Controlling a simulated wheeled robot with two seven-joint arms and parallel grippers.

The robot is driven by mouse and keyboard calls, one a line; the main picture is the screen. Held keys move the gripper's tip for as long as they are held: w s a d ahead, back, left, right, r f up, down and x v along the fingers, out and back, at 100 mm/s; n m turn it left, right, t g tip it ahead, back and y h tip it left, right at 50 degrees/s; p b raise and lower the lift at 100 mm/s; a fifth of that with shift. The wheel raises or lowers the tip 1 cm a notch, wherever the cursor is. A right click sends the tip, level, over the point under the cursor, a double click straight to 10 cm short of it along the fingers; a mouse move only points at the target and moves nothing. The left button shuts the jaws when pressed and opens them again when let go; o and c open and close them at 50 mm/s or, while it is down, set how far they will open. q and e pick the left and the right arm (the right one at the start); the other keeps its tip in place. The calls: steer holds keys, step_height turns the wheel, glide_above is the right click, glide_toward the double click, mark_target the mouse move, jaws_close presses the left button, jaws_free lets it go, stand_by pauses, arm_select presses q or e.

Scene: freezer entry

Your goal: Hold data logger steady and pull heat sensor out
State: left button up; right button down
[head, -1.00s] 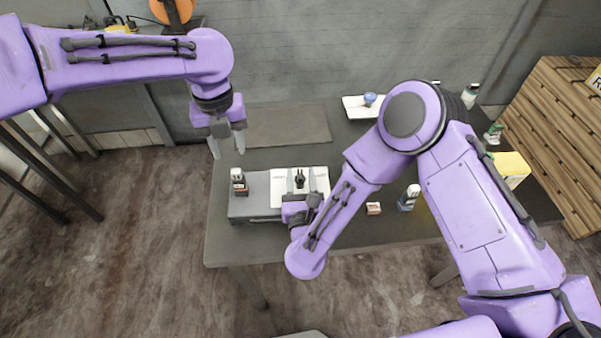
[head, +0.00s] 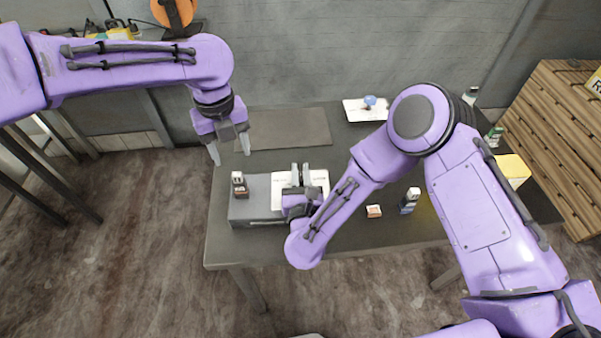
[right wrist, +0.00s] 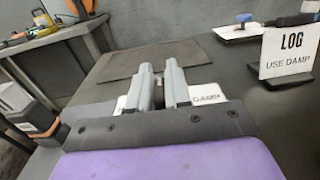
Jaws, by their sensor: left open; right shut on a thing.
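A white device with small print (head: 317,180), seemingly the data logger, sits on a grey box at the table's left; it also shows in the right wrist view (right wrist: 209,98). My right gripper (head: 300,169) is over the device, its fingers shut on a small part largely hidden between them. In the right wrist view that gripper (right wrist: 161,80) shows a small greyish piece between its fingers, seemingly the heat sensor; whether it is still seated in the device cannot be told. My left gripper (head: 229,148) is open and empty, above the table's left back edge, apart from the device.
A flat dark mat (head: 290,128) lies behind. A white tray (head: 357,110) with a blue item is at the back. A LOG sign (right wrist: 287,50) stands at right in the wrist view.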

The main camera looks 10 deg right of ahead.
mark_target(238, 181)
arm_select(q)
steer(key=n, duration=0.5)
steer(key=shift+n, duration=0.3)
steer(key=n, duration=0.2)
steer(key=shift+n, duration=0.4)
steer(key=n, duration=0.5)
step_height(238, 181, down, 12)
steer(key=shift+a, duration=0.1)
jaws_close()
